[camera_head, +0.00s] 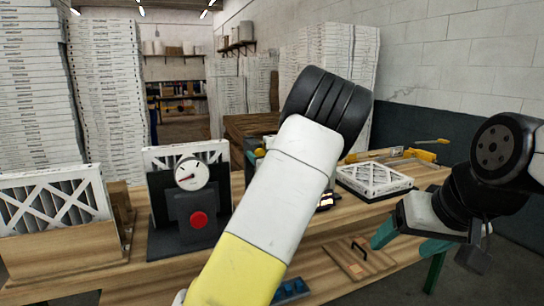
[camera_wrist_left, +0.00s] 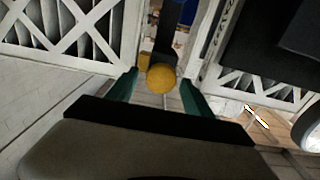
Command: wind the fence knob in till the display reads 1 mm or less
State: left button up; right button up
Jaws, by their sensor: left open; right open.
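In the left wrist view a round yellow knob (camera_wrist_left: 161,78) shows between the two teal fingertips of my left gripper (camera_wrist_left: 157,84). The fingers are apart; I cannot tell whether they touch it, or whether it is the fence knob. In the head view my left arm hides my left gripper. A small dark device with a lit patch, perhaps the display (camera_head: 326,201), is partly behind that arm and too small to read. My right gripper (camera_head: 408,242) is open and empty by the front right of the bench.
A dial gauge (camera_head: 191,174) with a red button (camera_head: 199,219) stands on the bench (camera_head: 150,271). Left of it, a pleated filter (camera_head: 56,198) stands in a wooden holder. Another filter (camera_head: 374,179) lies flat at right. Tall stacks of boxes (camera_head: 108,90) rise behind.

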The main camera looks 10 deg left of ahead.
pick_arm(q)
grip_shut()
jog(key=shift+m, duration=0.4)
jog(key=m, duration=1)
jog(key=shift+d+f+m, duration=0.15)
jog(key=shift+d+m, duration=0.05)
jog(key=shift+m, duration=0.2)
dwell(0.5)
grip_release()
